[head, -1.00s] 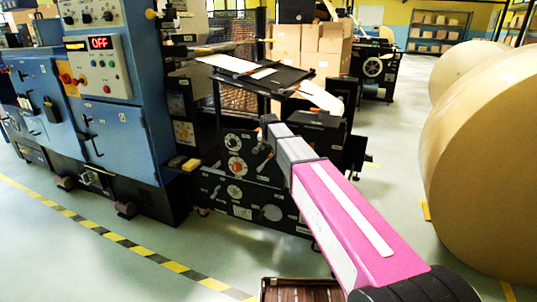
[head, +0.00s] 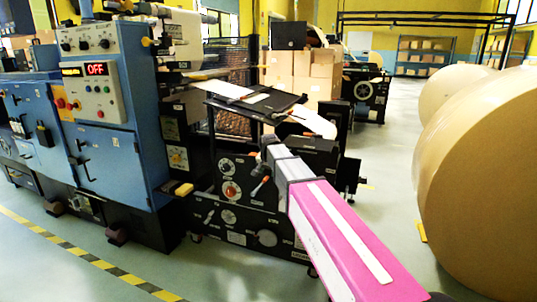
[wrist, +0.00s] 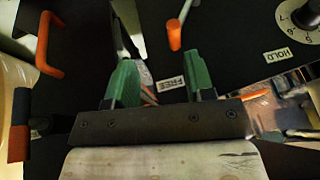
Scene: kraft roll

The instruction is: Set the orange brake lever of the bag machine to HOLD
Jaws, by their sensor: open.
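The black bag machine (head: 285,211) stands in the middle of the head view, with dials and small labels on its front panel. In the wrist view an orange lever end (wrist: 174,28) shows beyond my green fingertips. The FREE label (wrist: 171,84), upside down, is between my fingers in the picture. The HOLD label (wrist: 274,55) is to the right, beside a white dial (wrist: 303,16). My gripper (wrist: 158,78) is open and empty, with the lever apart from both fingers. In the head view an orange-tipped lever (head: 261,187) shows just below my arm's end.
An orange handle (wrist: 47,46) is at the upper left of the wrist view, with another orange-and-dark grip (wrist: 19,133) below it. A blue cabinet (head: 107,120) stands left of the machine. Large kraft rolls (head: 480,180) stand on the right. Open floor lies in front.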

